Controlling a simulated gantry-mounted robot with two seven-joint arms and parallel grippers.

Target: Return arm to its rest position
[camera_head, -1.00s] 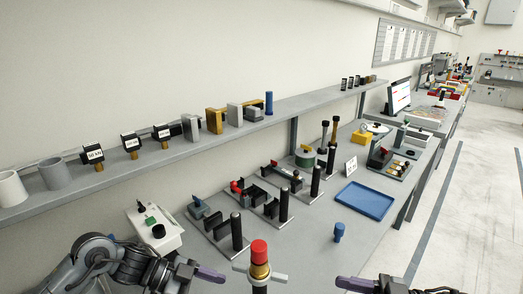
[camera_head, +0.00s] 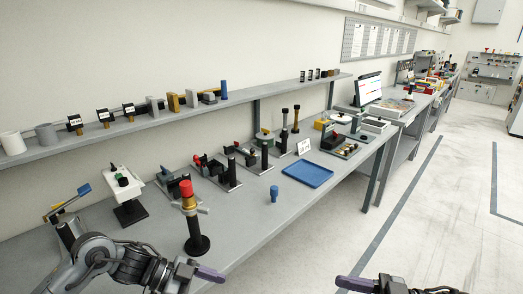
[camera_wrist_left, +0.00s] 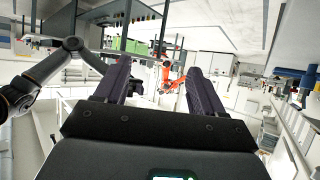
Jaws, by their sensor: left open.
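My left arm comes in at the lower left of the head view. Its gripper (camera_head: 208,275), with purple fingers, is in front of the bench's near edge. In the left wrist view the two purple fingers of the left gripper (camera_wrist_left: 158,78) stand apart with nothing between them. My right gripper (camera_head: 358,284) shows only partly at the bottom edge of the head view, with one purple finger pointing left; its opening cannot be made out.
The long grey bench (camera_head: 250,225) holds a black post with a red cap (camera_head: 186,190), a blue cylinder (camera_head: 274,194), a blue tray (camera_head: 307,174) and several black fixtures. A wall shelf (camera_head: 60,149) runs above. Open floor (camera_head: 430,230) lies to the right.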

